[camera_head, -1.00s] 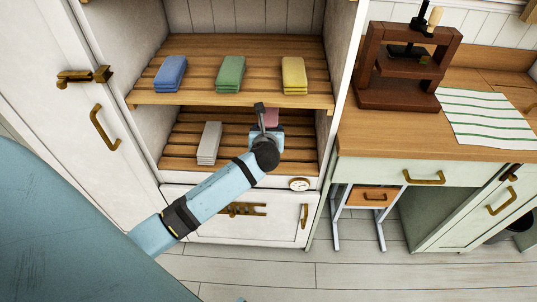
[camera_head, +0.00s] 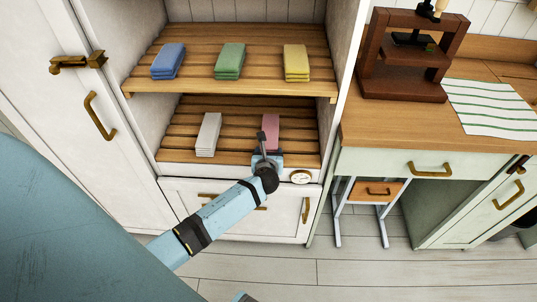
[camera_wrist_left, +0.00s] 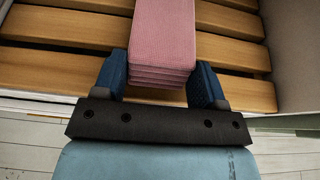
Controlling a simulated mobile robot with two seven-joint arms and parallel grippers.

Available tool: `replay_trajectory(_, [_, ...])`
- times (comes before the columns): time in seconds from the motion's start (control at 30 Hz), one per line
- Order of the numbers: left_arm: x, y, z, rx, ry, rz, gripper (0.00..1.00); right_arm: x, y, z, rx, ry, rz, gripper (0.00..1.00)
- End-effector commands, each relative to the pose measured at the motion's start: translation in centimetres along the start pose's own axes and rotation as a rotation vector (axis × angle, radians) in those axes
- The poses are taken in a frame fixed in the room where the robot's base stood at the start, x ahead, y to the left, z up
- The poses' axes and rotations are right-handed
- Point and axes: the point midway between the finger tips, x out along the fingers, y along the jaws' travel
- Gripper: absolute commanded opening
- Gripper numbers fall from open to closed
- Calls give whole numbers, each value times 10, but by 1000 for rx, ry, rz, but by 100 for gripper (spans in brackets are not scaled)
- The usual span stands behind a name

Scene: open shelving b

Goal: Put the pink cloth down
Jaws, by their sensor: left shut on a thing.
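The pink cloth (camera_head: 270,131) is a folded stack at the right of the lower slatted shelf (camera_head: 238,132). My left gripper (camera_head: 264,145) is at its near end. In the left wrist view, the blue fingers of the left gripper (camera_wrist_left: 161,82) are on either side of the near end of the pink cloth (camera_wrist_left: 164,38), shut on it. The cloth lies flat over the slats; I cannot tell whether it rests on them or hangs just above. My right gripper is not in view.
A white cloth (camera_head: 208,134) lies on the lower shelf, left of the pink one. Blue (camera_head: 168,61), green (camera_head: 230,61) and yellow (camera_head: 296,63) cloths lie on the upper shelf (camera_head: 225,86). A white side wall (camera_head: 343,80) bounds the shelves at right.

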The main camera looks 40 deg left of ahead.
Motion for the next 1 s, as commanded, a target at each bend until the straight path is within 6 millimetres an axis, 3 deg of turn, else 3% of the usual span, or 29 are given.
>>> replay_trajectory(0.2, [1,0,-2,0,0,0,41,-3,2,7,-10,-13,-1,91])
replay_trajectory(0.23, [1,0,-2,0,0,1,70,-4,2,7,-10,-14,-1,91])
replay_trajectory(0.33, [1,0,-2,0,0,1,91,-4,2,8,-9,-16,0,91])
replay_trajectory(0.67, [-1,0,2,0,-1,0,91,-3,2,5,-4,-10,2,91])
replay_trajectory(0.77, [-13,0,2,1,0,-1,91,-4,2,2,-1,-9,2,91])
replay_trajectory(1.0, [-64,0,2,0,1,-1,91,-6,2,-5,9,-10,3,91])
